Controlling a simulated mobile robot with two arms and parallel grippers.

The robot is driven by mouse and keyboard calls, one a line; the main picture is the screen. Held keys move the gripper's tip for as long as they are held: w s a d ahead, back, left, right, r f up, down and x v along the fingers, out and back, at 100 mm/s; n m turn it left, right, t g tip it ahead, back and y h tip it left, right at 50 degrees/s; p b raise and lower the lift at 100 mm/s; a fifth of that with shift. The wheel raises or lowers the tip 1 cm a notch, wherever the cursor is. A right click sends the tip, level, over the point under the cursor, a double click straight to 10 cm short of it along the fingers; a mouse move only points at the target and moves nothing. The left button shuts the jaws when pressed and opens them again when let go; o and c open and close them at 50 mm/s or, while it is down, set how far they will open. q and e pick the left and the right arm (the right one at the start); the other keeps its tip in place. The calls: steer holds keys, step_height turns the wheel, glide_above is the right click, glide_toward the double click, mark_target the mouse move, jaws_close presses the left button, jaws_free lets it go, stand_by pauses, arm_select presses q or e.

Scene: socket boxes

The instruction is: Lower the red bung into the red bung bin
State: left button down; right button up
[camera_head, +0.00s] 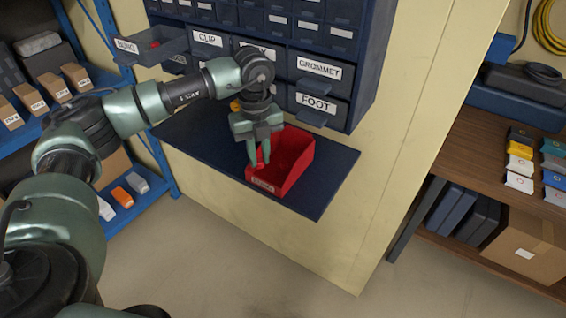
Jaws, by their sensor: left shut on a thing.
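The red bung bin (296,166) is an open red tray with a pale label on its front. It stands on the dark shelf below the drawers. My left gripper (259,164) points down over the left part of the bin, its fingers shut on a small red piece, the red bung (260,157). The fingers cover most of the bung, and I cannot tell whether it touches the bin. My right gripper is not in view.
The drawer labelled BUNG (126,46) is pulled out at upper left, with a red piece inside. The FOOT drawer (316,104) is above the bin's right side. The dark shelf (330,178) is bare right of the bin. Side racks hold boxes.

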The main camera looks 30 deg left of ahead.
arm_select(q)
steer(key=shift+f+b, duration=0.55)
steer(key=shift+f, duration=0.3)
stand_by(0.4)
steer(key=c, duration=1.2)
jaws_free()
steer(key=shift+c, duration=0.2)
